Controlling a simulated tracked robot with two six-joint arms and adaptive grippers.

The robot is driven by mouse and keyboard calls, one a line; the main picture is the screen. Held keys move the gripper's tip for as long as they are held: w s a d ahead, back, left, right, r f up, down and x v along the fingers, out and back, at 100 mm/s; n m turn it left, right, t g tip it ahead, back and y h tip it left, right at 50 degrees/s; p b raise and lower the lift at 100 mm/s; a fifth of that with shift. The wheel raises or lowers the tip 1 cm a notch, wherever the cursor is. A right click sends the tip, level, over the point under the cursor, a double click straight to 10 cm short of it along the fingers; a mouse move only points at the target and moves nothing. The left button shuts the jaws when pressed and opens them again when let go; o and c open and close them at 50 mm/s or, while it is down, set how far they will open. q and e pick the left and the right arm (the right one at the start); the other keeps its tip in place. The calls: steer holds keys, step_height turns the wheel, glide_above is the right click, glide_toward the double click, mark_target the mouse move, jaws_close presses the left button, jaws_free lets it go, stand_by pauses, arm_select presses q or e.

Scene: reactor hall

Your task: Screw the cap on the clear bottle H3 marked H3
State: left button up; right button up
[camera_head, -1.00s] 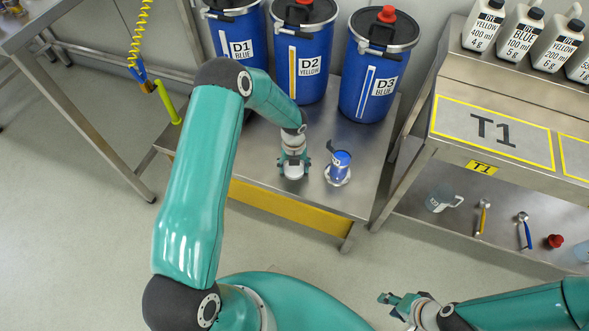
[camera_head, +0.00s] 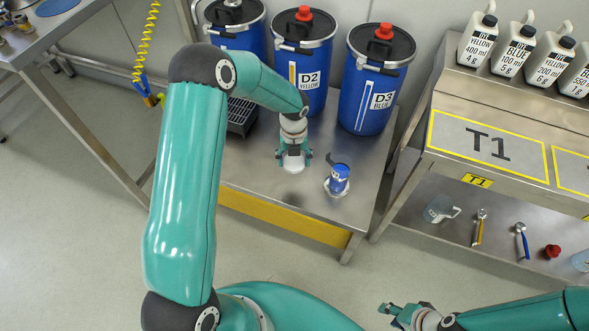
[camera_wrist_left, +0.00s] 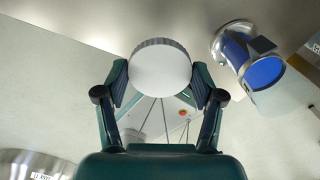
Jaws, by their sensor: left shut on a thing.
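My left gripper (camera_head: 293,160) is shut on a white round cap (camera_wrist_left: 161,68) with a grey ribbed edge, seen between the two fingers in the left wrist view. The cap also shows as a white piece under the gripper in the head view (camera_head: 292,166). My right gripper (camera_head: 391,311) is at the bottom right, away from the table.
Blue drums D2 (camera_head: 305,62) and D3 (camera_head: 376,82) stand behind the left gripper. At right, table T1 (camera_head: 487,142) carries several white canisters (camera_head: 478,38). Its lower shelf holds a clear jug (camera_head: 438,209), tools and a red piece (camera_head: 552,251).

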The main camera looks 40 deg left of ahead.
mark_target(296, 162)
arm_select(q)
step_height(296, 162, up, 9)
steer(key=shift+f+p, duration=0.1)
steer(key=shift+p, duration=0.4)
steer(key=d+r+n, duration=0.5)
steer(key=n, duration=0.9)
steer(key=d+r+n, duration=0.4)
steer(key=d+n, duration=0.2)
steer(key=n, duration=0.8)
steer(key=shift+w+d+r+n, duration=0.3)
steer(key=shift+w+r+n, duration=0.1)
